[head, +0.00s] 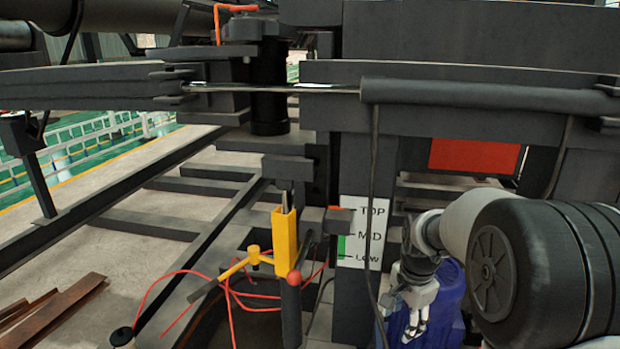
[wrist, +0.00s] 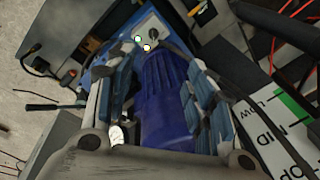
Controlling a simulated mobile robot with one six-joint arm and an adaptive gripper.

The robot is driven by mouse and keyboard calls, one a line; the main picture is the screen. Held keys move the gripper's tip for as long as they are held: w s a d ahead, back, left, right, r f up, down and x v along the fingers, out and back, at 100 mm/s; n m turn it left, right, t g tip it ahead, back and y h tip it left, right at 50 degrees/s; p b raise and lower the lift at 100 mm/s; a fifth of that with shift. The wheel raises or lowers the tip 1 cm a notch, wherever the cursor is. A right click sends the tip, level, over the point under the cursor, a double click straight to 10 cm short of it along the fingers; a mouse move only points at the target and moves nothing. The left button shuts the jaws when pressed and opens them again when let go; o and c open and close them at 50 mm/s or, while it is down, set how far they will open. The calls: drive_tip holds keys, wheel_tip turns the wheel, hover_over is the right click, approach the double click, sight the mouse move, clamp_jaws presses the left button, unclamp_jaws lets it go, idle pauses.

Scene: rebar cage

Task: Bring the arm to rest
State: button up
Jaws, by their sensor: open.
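My arm comes in from the right in the head view, its thick grey and black links close to the camera. My gripper (head: 415,318) hangs low at the right, pointing down, in front of a dark blue object (head: 447,312). In the wrist view my gripper (wrist: 160,75) has its two fingers spread apart. A ribbed blue object (wrist: 165,95) shows between the fingers; I cannot tell how far beyond them it lies. I see nothing held.
A dark post carries a white TOP/MID/LOW plate (head: 362,232) just left of my gripper. A yellow sleeve (head: 284,237), a red-knobbed lever (head: 292,305) and loose red wire lie further left. Dark beams (head: 470,120) cross above. A grey box (wrist: 45,150) shows in the wrist view.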

drive_tip(key=s+a+r+n+t, duration=0.1)
drive_tip(key=s+a+r+n, duration=0.25)
drive_tip(key=s+r, duration=0.45)
drive_tip(key=s+a+r+n+t, duration=0.1)
drive_tip(key=s+n, duration=0.4)
drive_tip(key=s, duration=0.5)
drive_tip(key=s+a+r+n+t, duration=0.1)
drive_tip(key=s+a+r+n, duration=0.1)
drive_tip(key=s, duration=0.8)
drive_tip(key=r+n, duration=0.1)
drive_tip(key=n, duration=0.1)
drive_tip(key=shift+s+n, duration=0.35)
